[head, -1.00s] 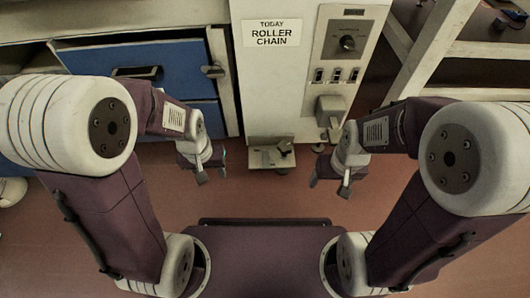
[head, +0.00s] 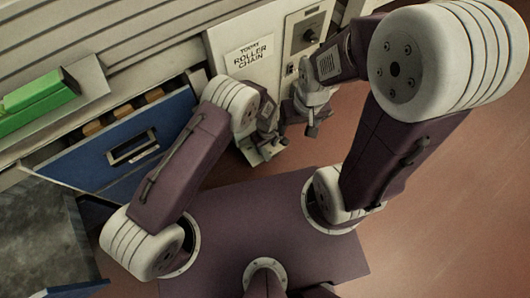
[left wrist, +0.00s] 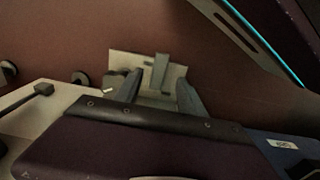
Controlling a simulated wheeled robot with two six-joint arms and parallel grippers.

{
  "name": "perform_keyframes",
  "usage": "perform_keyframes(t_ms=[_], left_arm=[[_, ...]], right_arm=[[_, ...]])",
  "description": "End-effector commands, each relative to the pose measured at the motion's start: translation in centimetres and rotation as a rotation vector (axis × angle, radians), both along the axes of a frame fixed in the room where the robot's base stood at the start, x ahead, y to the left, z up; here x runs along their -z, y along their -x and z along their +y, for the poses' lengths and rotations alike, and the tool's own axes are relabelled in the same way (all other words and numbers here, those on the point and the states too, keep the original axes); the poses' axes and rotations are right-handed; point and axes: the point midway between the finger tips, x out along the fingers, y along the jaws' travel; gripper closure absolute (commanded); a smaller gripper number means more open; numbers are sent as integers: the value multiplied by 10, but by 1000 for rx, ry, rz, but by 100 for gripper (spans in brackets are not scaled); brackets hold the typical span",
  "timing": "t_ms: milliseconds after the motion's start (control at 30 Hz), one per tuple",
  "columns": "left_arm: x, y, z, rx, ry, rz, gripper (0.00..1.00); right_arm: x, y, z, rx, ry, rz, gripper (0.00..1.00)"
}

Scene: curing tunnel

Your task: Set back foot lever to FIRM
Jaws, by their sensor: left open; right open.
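The foot lever is a dark grey bar on a pale base plate, low at the foot of the white cabinet (head: 222,47). In the left wrist view the bar (left wrist: 160,70) stands on its plate (left wrist: 122,62), between and beyond the two fingers. In the head view the plate (head: 256,155) shows only partly, behind my left gripper (head: 271,140). That gripper is open, with its fingers near the lever; I cannot tell whether they touch it. My right gripper (head: 298,126) is open and empty in front of the cabinet. I cannot read any FIRM marking.
A blue drawer front (head: 125,143) and a green box (head: 35,100) are at left. The floor (head: 450,200) at right is clear.

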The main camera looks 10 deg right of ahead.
Motion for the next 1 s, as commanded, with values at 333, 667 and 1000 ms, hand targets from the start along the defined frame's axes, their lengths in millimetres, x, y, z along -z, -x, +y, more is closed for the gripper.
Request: perform_keyframes(t_ms=[333, 667, 1000], left_arm=[[74, 0, 1, 0, -1, -1, 53], [73, 0, 1, 0, 0, -1, 69], [73, 0, 1, 8, -1, -1, 100]], right_arm=[[53, 0, 0, 0, 0, 0, 27], [51, 0, 0, 0, 0, 0, 27], [50, 0, 0, 0, 0, 0, 27]])
